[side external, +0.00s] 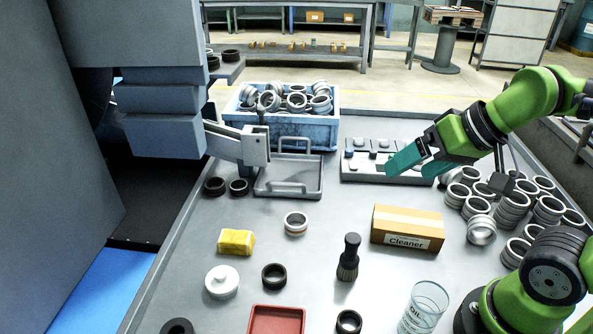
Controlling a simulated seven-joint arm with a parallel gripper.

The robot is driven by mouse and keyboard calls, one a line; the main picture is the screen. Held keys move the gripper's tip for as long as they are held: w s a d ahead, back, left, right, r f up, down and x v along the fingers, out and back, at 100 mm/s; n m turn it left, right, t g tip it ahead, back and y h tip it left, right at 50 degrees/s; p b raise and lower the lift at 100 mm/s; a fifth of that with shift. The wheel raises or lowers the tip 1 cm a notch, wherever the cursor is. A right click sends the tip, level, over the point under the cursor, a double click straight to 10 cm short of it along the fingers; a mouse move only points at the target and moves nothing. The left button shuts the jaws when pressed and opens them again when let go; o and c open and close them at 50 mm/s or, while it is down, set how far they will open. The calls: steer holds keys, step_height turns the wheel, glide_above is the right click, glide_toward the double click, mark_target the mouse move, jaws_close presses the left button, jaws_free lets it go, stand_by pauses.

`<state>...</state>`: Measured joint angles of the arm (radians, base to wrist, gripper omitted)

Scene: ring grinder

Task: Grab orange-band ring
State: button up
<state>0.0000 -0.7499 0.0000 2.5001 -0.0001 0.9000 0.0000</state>
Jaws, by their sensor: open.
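The orange-band ring (296,223) is a silvery metal ring with a thin orange stripe. It lies flat on the grey table near the middle, between the yellow sponge and the cardboard box. My gripper (415,167) has teal fingers and hangs in the air to the upper right of the ring, in front of the grey rack. It is open, and I see nothing between its fingers. It is well apart from the ring.
A cleaner box (408,228) and a dark brush (348,258) stand right of the ring. A yellow sponge (236,242) lies left. Behind are a grey tray (262,187), a blue bin (318,133) of rings and a grey rack (352,176). Stacked rings (481,229) stand at right.

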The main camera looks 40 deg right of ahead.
steer(key=n+g+h, duration=0.2)
steer(key=n+g, duration=0.3)
steer(key=g, duration=0.2)
glide_above(296, 218)
steer(key=s+a, duration=0.2)
step_height(296, 218, down, 18)
steer(key=shift+f, duration=0.2)
steer(key=shift+w+d+f, duration=0.1)
steer(key=shift+d+f, duration=0.05)
steer(key=shift+f, duration=1.3)
steer(key=shift+d+f, duration=0.15)
steer(key=shift+f, duration=1.3)
steer(key=shift+c, duration=0.4)
